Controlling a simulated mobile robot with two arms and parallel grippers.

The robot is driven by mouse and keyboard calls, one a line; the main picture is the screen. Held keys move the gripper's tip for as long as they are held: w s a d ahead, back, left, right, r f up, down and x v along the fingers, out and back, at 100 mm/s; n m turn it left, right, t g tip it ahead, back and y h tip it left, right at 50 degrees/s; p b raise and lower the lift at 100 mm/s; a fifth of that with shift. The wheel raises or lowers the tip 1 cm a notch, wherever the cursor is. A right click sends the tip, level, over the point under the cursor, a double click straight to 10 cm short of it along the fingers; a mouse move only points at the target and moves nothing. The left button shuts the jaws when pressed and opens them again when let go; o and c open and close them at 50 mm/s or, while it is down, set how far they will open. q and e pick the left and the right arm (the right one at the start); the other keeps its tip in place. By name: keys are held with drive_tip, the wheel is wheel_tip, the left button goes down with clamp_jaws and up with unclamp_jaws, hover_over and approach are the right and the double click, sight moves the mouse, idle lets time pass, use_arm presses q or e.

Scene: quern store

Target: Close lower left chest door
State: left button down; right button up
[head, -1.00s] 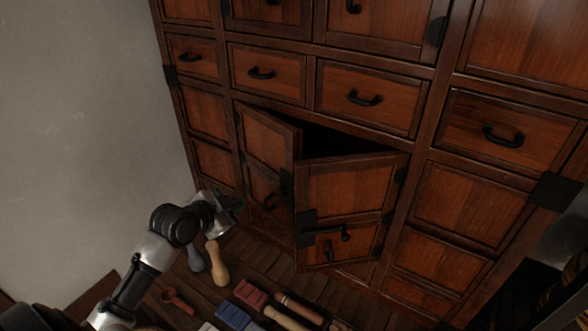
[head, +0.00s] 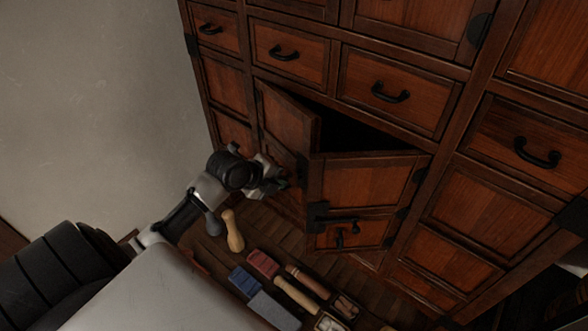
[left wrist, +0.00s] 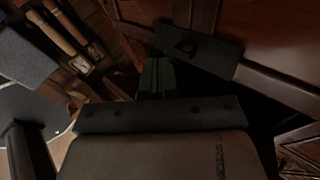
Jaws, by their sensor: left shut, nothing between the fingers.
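The lower left chest door (head: 286,122) is a reddish-brown wooden panel with dark iron fittings. It stands ajar, swung outward from its left side, with a dark gap behind its free edge. My left gripper (head: 280,184) is at the lower part of this door, close to its outer face; I cannot tell whether it touches. In the left wrist view its fingers (left wrist: 157,78) are shut and empty, just short of a black iron plate (left wrist: 200,46) on wood. The door's lower part is partly hidden by the gripper. My right gripper is not in view.
The neighbouring right door (head: 365,185) also stands ajar, close to the left gripper. Closed drawers (head: 290,55) lie above. Below on the wooden floor are a tan pestle-like tool (head: 233,232), a red block (head: 263,264), a blue block (head: 244,281) and brushes. A plain wall (head: 90,110) is left.

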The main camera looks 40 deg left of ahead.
sight(301, 176)
use_arm(q)
drive_tip(key=w, duration=0.1)
drive_tip(key=w+d+p, duration=0.1)
drive_tip(key=w, duration=0.1)
drive_tip(key=shift+w+d+f+p, duration=0.15)
drive_tip(key=shift+w+p, duration=0.1)
drive_tip(key=shift+p, duration=0.05)
drive_tip(key=shift+w+d+f, duration=0.15)
drive_tip(key=shift+w+f, duration=0.05)
drive_tip(key=shift+w, duration=0.25)
drive_tip(key=w, duration=0.1)
drive_tip(key=w+d+b, duration=0.1)
drive_tip(key=w, duration=0.1)
drive_tip(key=w+b, duration=0.1)
drive_tip(key=w, duration=0.1)
drive_tip(key=shift+d+r, duration=0.25)
drive_tip(key=shift+r, duration=0.1)
